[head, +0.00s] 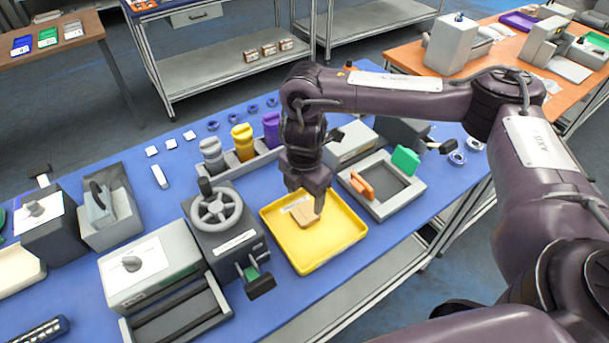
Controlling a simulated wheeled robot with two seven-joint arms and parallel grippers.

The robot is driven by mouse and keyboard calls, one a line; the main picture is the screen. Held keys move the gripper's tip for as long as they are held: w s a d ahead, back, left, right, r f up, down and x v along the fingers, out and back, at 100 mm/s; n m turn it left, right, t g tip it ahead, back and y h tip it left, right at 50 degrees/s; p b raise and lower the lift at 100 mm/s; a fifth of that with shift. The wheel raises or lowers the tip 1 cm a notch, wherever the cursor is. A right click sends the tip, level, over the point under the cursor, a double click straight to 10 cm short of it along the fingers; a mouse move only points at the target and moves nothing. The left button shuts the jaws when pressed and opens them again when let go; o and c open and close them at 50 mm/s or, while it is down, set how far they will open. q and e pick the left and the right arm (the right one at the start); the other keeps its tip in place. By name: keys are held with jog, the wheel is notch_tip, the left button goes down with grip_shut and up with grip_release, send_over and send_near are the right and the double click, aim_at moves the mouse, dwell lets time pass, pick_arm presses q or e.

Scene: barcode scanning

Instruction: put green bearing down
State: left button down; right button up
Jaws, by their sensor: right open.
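My right gripper (306,200) points down over the yellow tray (335,257). It is open, with a tan box (307,215) at its fingertips; I cannot tell whether they touch. I cannot make out a green bearing for certain. A green part (405,160) stands upright at the back right of a grey square tray (414,190). A small green piece (252,273) sits low at the front of the handwheel device (220,238). My left gripper is not in view.
An orange part (361,187) stands in the grey tray. A rack with grey, yellow (243,142) and purple (271,128) bottles is behind the handwheel. Blue rings (233,117) lie along the back edge. A grey box device (150,265) stands front left. Blue mat shows clear between devices.

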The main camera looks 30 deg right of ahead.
aim_at(305, 213)
notch_tip(305, 213, up, 6)
jog(key=shift+r+p, duration=0.1)
jog(key=shift+p, duration=0.2)
dwell(0.4)
